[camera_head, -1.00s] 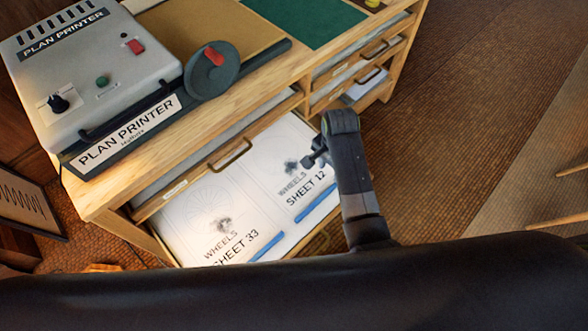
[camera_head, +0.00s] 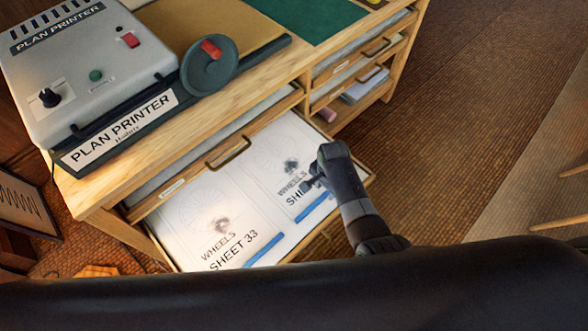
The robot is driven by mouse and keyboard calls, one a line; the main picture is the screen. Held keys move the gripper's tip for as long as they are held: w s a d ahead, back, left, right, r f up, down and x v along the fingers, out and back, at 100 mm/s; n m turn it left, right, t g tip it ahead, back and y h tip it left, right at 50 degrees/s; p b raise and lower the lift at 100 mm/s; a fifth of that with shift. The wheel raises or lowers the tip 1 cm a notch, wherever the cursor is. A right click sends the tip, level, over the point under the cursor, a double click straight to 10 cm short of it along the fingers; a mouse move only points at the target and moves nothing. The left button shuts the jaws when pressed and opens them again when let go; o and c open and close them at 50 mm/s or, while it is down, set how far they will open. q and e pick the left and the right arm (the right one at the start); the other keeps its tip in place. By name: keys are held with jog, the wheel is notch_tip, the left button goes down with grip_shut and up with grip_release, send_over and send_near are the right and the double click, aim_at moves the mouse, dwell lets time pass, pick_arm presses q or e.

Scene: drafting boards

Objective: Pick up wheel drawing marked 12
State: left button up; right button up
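The wheel drawing marked 12 (camera_head: 284,154) lies flat in the open drawer, at the right. Its lettering reads "WHEELS" and "SHEET", with the number now hidden by my gripper, and a blue strip (camera_head: 315,208) runs along its near edge. The wheel drawing marked 33 (camera_head: 190,213) lies beside it at the left. My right gripper (camera_head: 311,184) is over the lettering of sheet 12, with its fingers pointing left. I cannot tell whether it touches the paper, or whether it is open or shut. My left gripper is not in view.
The wooden cabinet (camera_head: 95,192) stands over the pulled-out drawer, and a brass drawer handle (camera_head: 229,153) is just behind the sheets. A plan printer (camera_head: 100,70) with a dark wheel and red knob sits on top. Open floor (camera_head: 470,90) lies to the right.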

aim_at(325, 195)
jog(key=shift+f+b, duration=0.4)
jog(key=shift+f, duration=1.2)
grip_shut()
